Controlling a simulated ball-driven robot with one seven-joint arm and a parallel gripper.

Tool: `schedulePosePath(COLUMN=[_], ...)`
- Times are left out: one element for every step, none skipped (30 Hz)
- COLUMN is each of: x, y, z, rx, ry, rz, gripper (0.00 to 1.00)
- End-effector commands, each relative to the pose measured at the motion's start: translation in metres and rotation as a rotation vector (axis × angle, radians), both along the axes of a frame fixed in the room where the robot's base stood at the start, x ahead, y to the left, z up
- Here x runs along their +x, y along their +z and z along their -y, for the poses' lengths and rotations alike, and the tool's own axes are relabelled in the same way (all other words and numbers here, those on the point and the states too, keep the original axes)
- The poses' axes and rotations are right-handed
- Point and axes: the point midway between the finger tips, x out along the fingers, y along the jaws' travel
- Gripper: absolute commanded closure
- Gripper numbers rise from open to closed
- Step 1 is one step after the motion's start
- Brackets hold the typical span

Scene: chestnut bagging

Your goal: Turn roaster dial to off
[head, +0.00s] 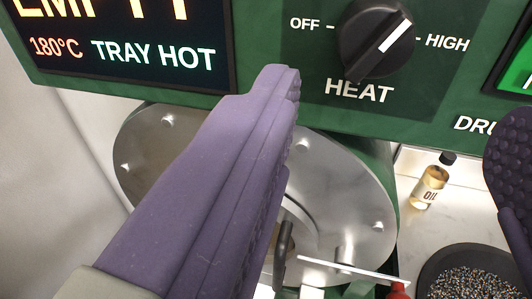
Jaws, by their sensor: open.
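The roaster dial (372,42) is a round black knob on the green panel at the upper right of the head view. HEAT is printed below it, OFF to its left and HIGH to its right. Its white pointer line aims up and to the right, nearer the HIGH side than the OFF side. My gripper (393,98) is open, with two purple padded fingers set wide apart. The left fingertip is below and left of the dial, and the right finger is at the right edge. The dial lies above the gap between them. Contact with the panel is unclear.
A display (125,45) at the upper left reads EMPTY, 180°C, TRAY HOT. A bolted round metal plate (340,185) sits below the panel, partly behind my left finger. An oil bottle (429,183) and a dark bowl of small grains (470,285) stand at the lower right.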

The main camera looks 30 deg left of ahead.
Motion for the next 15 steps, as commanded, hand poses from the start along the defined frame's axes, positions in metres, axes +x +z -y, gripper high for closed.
schedulePosePath(x=[0.000,0.002,0.007,0.012,0.017,0.024,0.030,0.035,0.042,0.046,0.051,0.056,0.059,0.062,0.065], y=[-0.001,-0.001,-0.001,-0.001,0.000,0.000,0.000,0.000,0.000,0.000,0.000,0.000,0.000,0.000,0.000], z=[-0.002,-0.004,-0.006,-0.007,-0.009,-0.011,-0.013,-0.015,-0.017,-0.019,-0.020,-0.021,-0.022,-0.023,-0.024], rx=[0.012,0.014,0.016,0.016,0.015,0.015,0.015,0.015,0.015,0.015,0.015,0.014,0.014,0.014,0.014], ry=[0.005,0.007,0.008,0.008,0.009,0.008,0.008,0.008,0.008,0.008,0.007,0.007,0.006,0.006,0.006], rz=[0.004,0.005,0.006,0.007,0.008,0.008,0.008,0.008,0.008,0.008,0.008,0.007,0.007,0.008,0.007], gripper=[0.32,0.32,0.32,0.32,0.32,0.32,0.32,0.32,0.32,0.32,0.32,0.32,0.32,0.32,0.32])
